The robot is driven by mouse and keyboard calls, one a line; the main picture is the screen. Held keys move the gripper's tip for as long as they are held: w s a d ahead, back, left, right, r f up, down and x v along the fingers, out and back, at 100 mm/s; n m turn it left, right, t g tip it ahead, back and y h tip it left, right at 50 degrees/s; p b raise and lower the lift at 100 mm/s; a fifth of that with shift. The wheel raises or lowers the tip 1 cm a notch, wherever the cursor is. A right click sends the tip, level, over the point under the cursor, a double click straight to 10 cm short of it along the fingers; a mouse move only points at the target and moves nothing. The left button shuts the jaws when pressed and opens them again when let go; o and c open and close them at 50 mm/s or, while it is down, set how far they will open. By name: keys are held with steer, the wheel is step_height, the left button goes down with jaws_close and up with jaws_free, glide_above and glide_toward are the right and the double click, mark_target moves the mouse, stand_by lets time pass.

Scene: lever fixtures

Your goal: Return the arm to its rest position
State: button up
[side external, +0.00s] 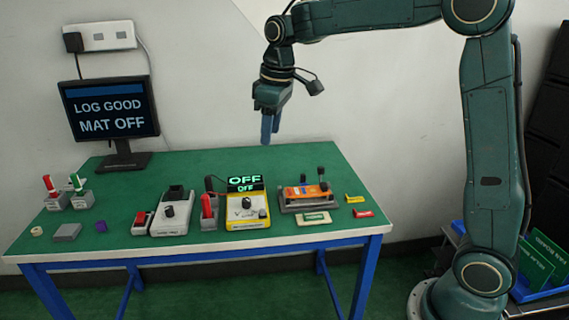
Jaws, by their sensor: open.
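My gripper (269,127) hangs from my green arm, pointing down above the back part of the green-topped table (290,158). Its blue fingers are open and empty, and they touch nothing. It is above and behind the yellow box (248,222), whose display (245,183) reads "OFF". A red-handled lever (208,207) stands upright just left of the yellow box. Two more levers, one red (50,186) and one green (76,184), stand at the left end of the table. The tabletop directly under the fingers is clear.
A monitor (108,108) reading "LOG GOOD MAT OFF" stands at the back left. Small yellow (355,198) and red (363,213) pieces lie at the right. The back middle is free.

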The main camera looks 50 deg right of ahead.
steer(key=s+a+r+m+t, duration=0.2)
steer(key=s+r, duration=0.1)
steer(key=s, duration=1.2)
steer(key=s+f+m, duration=0.1)
steer(key=s+f, duration=0.1)
steer(key=s, duration=0.4)
steer(key=s+a+f+m+t, duration=0.1)
steer(key=s+f, duration=0.1)
steer(key=s, duration=0.4)
steer(key=shift+s+f+t, duration=0.15)
steer(key=shift+f+t, duration=0.15)
steer(key=shift+f, duration=0.1)
